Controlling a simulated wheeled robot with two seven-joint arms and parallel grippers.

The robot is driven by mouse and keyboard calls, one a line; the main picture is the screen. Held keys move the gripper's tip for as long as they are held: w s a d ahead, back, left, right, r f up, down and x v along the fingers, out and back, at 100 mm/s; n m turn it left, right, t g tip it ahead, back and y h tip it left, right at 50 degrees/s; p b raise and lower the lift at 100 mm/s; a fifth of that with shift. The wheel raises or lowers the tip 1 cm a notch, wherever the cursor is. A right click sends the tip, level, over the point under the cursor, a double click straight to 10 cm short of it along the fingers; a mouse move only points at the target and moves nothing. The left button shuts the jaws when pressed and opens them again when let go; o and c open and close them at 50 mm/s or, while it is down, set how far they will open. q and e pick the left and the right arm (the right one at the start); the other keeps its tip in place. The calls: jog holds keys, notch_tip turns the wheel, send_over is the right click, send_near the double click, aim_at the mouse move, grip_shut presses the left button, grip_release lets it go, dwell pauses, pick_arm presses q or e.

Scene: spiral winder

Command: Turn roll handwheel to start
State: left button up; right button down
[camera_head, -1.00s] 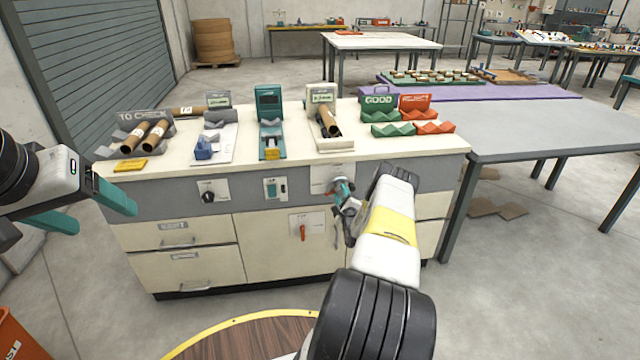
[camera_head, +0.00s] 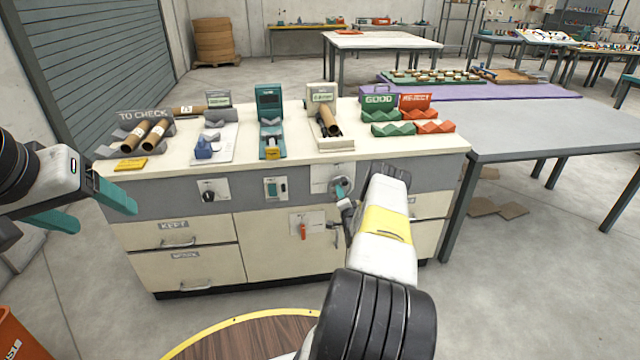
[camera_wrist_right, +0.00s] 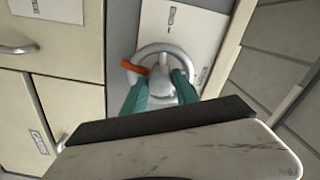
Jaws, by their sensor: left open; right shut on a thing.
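The roll handwheel (camera_head: 346,183) is a grey ring on a white plate on the cabinet's front, right of centre. In the right wrist view the wheel (camera_wrist_right: 150,52) shows a pale hub and an orange-red piece (camera_wrist_right: 133,67) at its left side. My right gripper (camera_wrist_right: 161,86) has its teal fingers on both sides of the hub and is shut on the wheel. In the head view my right gripper (camera_head: 341,192) is partly hidden by its own wrist. My left gripper (camera_head: 90,208) is open and empty at the left, clear of the cabinet.
A red lever (camera_head: 303,231) sits below and left of the wheel, with a black knob (camera_head: 208,196) and switch box (camera_head: 276,188) farther left. Cardboard tubes (camera_head: 155,135), gauges and green and red racks (camera_head: 434,126) stand on the worktop. Free floor lies left of the cabinet.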

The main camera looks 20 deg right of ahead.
jog(key=shift+s+d+r+m, duration=0.1)
jog(key=shift+d+m, duration=0.05)
jog(key=shift+m, duration=5.5)
jog(key=shift+s+d+m, duration=0.1)
jog(key=shift+m, duration=5.5)
jog(key=shift+d+r+m, duration=0.1)
jog(key=shift+d+m, duration=0.05)
jog(key=shift+m, duration=5.5)
jog(key=c, duration=1)
grip_release()
jog(key=shift+o, duration=0.2)
